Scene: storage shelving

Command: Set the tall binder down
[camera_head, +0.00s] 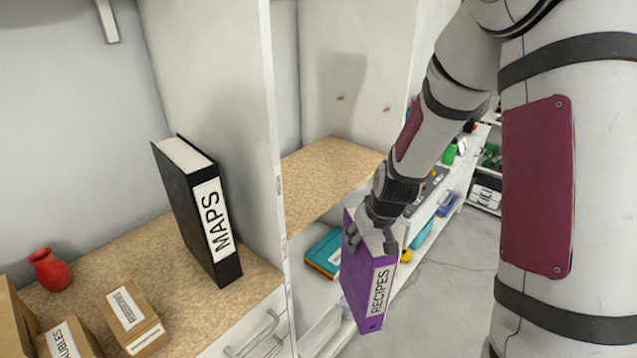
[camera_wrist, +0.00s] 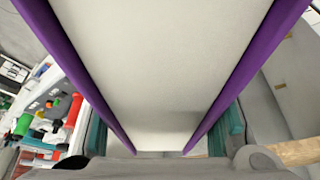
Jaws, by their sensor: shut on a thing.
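The tall purple binder labelled RECIPES (camera_head: 368,290) is held upright, slightly tilted, by my gripper (camera_head: 374,232). My gripper is shut on the binder's upper part and holds it in front of the shelving, to the right of the upright panel. In the wrist view the binder (camera_wrist: 160,60) fills the middle, with its white page block between two purple covers. My gripper's fingers (camera_wrist: 165,140) show at both sides of it. What lies under the binder's lower edge cannot be made out.
A black MAPS binder (camera_head: 205,215) stands on the left speckled shelf near a red vase (camera_head: 50,270) and cardboard boxes (camera_head: 132,315). A bare speckled shelf (camera_head: 325,180) lies right of the upright panel (camera_head: 275,150).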

